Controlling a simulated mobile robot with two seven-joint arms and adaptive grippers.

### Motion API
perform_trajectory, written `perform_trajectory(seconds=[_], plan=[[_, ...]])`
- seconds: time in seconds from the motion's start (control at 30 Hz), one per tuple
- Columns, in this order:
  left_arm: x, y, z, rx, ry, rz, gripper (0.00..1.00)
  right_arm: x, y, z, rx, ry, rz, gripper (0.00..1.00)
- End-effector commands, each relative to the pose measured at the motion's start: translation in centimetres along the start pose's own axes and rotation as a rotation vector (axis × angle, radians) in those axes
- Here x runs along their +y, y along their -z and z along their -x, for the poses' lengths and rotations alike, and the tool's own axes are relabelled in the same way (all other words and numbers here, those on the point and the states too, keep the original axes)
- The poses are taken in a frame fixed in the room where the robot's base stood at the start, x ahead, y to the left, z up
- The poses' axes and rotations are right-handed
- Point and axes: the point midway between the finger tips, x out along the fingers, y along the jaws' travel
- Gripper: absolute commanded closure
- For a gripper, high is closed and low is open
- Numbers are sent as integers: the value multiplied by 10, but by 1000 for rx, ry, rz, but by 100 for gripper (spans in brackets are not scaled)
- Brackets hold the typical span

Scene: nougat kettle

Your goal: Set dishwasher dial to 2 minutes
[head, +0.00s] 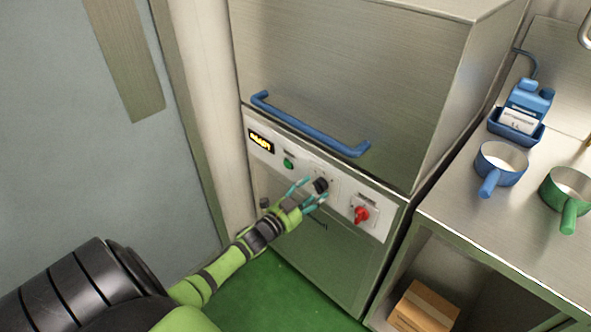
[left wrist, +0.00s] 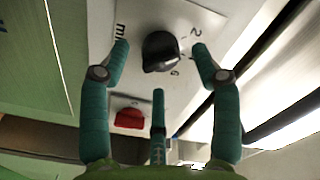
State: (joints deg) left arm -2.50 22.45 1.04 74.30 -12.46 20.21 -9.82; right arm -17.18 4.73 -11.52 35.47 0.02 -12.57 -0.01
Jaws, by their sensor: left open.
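The dishwasher (head: 340,70) is a steel machine with a light control panel below its blue handle. Its black dial (head: 320,185) sits mid-panel. In the left wrist view the dial (left wrist: 160,52) is on a pale plate with a "2" at upper right, a "6" at lower right and "min" at left. Which mark it points to is unclear. My left gripper (head: 312,193) is open at the dial. In the left wrist view its teal fingers (left wrist: 161,50) stand on both sides of the dial, with visible gaps, and a third finger is below. My right gripper is not in view.
A red rotary switch (head: 361,214) is right of the dial; a green button (head: 288,163) and lit display (head: 261,141) are left. The blue handle (head: 310,128) juts out above. A steel counter (head: 440,200) at right holds blue and green pans and a blue canister.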

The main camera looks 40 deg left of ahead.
Motion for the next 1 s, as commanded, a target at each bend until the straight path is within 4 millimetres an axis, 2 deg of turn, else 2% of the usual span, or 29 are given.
perform_trajectory(seconds=[0.2, 0.43, 0.63, 1.0], plan=[[1, 0, 48, -2, -3, 1, 37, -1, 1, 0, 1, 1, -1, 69], [0, 0, 86, 0, -1, 1, 37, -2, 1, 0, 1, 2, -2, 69], [0, 1, 98, 2, 0, 0, 37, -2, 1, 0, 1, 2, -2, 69], [0, 1, 99, 2, 0, 0, 37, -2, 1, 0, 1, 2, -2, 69]])
